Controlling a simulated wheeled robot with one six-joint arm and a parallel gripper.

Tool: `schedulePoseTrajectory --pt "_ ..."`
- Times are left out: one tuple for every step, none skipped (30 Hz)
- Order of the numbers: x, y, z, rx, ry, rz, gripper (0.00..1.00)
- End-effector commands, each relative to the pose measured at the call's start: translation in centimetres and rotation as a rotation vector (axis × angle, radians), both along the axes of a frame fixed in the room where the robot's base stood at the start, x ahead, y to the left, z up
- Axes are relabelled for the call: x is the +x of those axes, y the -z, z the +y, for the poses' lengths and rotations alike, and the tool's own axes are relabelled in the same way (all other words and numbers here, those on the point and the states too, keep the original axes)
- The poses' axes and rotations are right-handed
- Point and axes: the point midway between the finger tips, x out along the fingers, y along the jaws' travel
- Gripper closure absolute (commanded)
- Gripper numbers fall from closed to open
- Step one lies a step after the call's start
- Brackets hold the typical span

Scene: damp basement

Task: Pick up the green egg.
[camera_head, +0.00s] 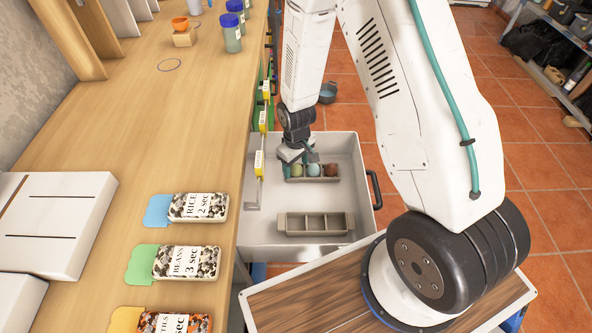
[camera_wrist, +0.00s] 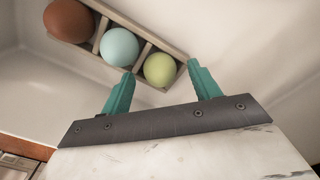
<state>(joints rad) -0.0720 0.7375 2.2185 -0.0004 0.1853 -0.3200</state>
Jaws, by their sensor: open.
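The green egg (camera_head: 298,170) sits in the left compartment of a grey three-compartment holder (camera_head: 316,180) in the open white drawer. It also shows in the wrist view (camera_wrist: 160,69), at the holder's near end. A pale blue egg (camera_wrist: 119,47) is in the middle compartment and a brown egg (camera_wrist: 69,20) in the far one. My gripper (camera_wrist: 160,75) is open and empty, its teal fingertips to either side of the green egg in the wrist view. In the head view my gripper (camera_head: 296,159) is just above the egg; I cannot tell whether it touches it.
An empty grey holder (camera_head: 315,234) lies nearer in the same drawer (camera_head: 268,240). The drawer's walls surround both holders. A wooden worktop (camera_head: 140,130) on the left carries labelled bean and rice packs (camera_head: 199,207) and blue-lidded jars (camera_head: 231,34).

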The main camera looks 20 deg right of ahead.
Motion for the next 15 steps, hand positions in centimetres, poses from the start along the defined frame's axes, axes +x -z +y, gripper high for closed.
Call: schedulePoseTrajectory --pt "0.02 0.03 -0.01 0.000 0.000 0.000 0.38" --pt "0.03 0.02 -0.01 0.000 0.000 -0.001 0.38" --pt "0.03 0.01 -0.01 0.000 0.000 -0.001 0.38" --pt "0.02 0.00 -0.01 0.000 0.000 0.000 0.38" --pt "0.02 0.00 -0.01 0.000 0.000 0.000 0.38" --pt "0.02 0.00 -0.02 0.000 0.000 0.000 0.46" --pt "0.02 -0.01 -0.02 0.000 0.000 0.000 0.55" --pt "0.02 -0.01 -0.01 0.000 0.000 0.000 0.63" --pt "0.01 -0.01 -0.03 0.000 0.001 0.000 0.71" --pt "0.02 -0.01 -0.02 0.000 0.001 0.000 0.71" --pt "0.01 -0.01 -0.03 0.000 0.000 0.000 0.71" --pt "0.01 -0.01 -0.02 0.000 0.000 0.000 0.71" --pt "0.02 -0.02 -0.02 0.000 0.000 0.000 0.71" --pt "0.02 -0.02 -0.02 0.000 0.001 0.000 0.71" --pt "0.02 -0.02 -0.01 0.000 0.000 0.000 0.71"
